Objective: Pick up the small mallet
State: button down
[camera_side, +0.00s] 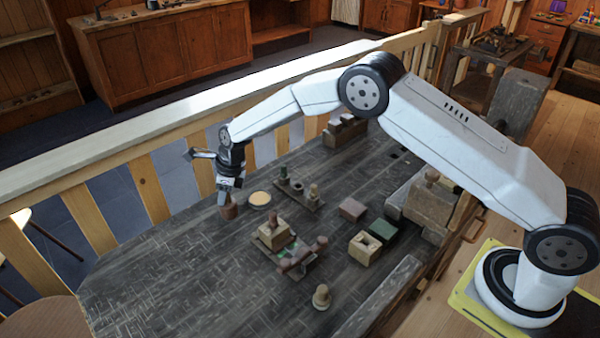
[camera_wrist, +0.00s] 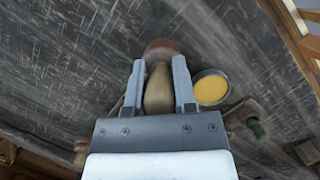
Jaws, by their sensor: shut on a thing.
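The small mallet has a reddish-brown head (camera_side: 229,211) under my gripper in the side view, near the far left edge of the dark table. In the wrist view its pale tan handle (camera_wrist: 158,92) stands between my fingers and its brown head shows beyond the fingertips. My gripper (camera_wrist: 159,68) is shut on the handle, one finger on each side; it also shows in the side view (camera_side: 228,188), pointing down. The head is low at the tabletop; I cannot tell whether it touches it. The handle is mostly hidden in the side view.
A round dish with a yellow top (camera_side: 260,198) sits close to the right of the mallet. A holder with several turned pieces (camera_side: 300,192) is beyond it. Blocks and a wooden clamp-like piece (camera_side: 303,258) fill the middle. The table's left front is clear; a railing runs behind.

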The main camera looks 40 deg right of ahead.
jog(key=shift+r, duration=0.75)
jog(key=shift+s+r, duration=0.25)
jog(key=shift+r, duration=0.05)
jog(key=s+d+r, duration=0.3)
jog(key=s+r, duration=0.6)
jog(key=s, duration=0.4)
jog(key=shift+s+r, duration=0.1)
jog(key=shift+d, duration=0.1)
jog(key=shift+w+d+f, duration=0.2)
jog(key=shift+d+f, duration=0.2)
jog(key=shift+f, duration=0.15)
jog(key=shift+f, duration=0.3)
